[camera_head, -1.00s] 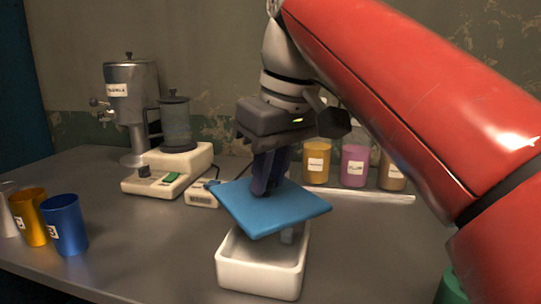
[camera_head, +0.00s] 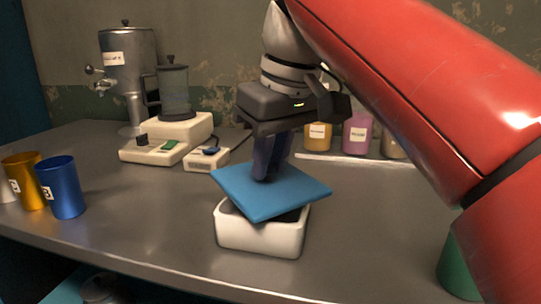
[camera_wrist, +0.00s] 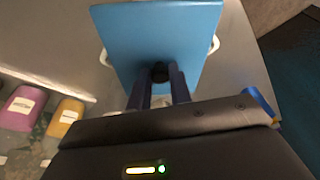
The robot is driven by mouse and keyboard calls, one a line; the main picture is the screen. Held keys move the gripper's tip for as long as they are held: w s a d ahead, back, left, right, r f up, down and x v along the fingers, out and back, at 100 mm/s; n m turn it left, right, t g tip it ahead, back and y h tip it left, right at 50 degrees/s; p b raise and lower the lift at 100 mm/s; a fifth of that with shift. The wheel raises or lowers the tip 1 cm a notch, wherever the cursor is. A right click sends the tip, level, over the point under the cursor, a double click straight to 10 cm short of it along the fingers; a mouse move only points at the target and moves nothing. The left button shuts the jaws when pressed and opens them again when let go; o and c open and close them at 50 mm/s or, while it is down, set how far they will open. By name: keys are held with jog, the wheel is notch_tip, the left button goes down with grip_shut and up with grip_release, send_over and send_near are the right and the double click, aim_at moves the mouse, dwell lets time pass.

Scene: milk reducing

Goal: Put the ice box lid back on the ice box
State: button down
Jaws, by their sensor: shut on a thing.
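The ice box lid (camera_head: 290,192) is a flat blue square plate. My gripper (camera_head: 266,176) is shut on it from above, and in the wrist view its fingers (camera_wrist: 160,80) close around a dark knob on the lid (camera_wrist: 150,30). The ice box (camera_head: 262,236) is a white open box on the table, directly under the lid. The lid is turned relative to the box, with corners jutting past the rim. A dark gap shows at the box's right front, and I cannot tell whether the lid touches the rim. In the wrist view, white box edges (camera_wrist: 215,43) show beside the lid.
A steel dispenser (camera_head: 128,75), a blender-like machine (camera_head: 175,95) and a small white device (camera_head: 206,160) stand at the back left. Blue (camera_head: 63,190) and gold (camera_head: 24,178) cups stand at left. Labelled jars (camera_head: 357,133) line the back right. The table front is clear.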

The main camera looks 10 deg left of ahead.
jog(key=shift+f, duration=0.35)
jog(key=c, duration=1.2)
grip_release()
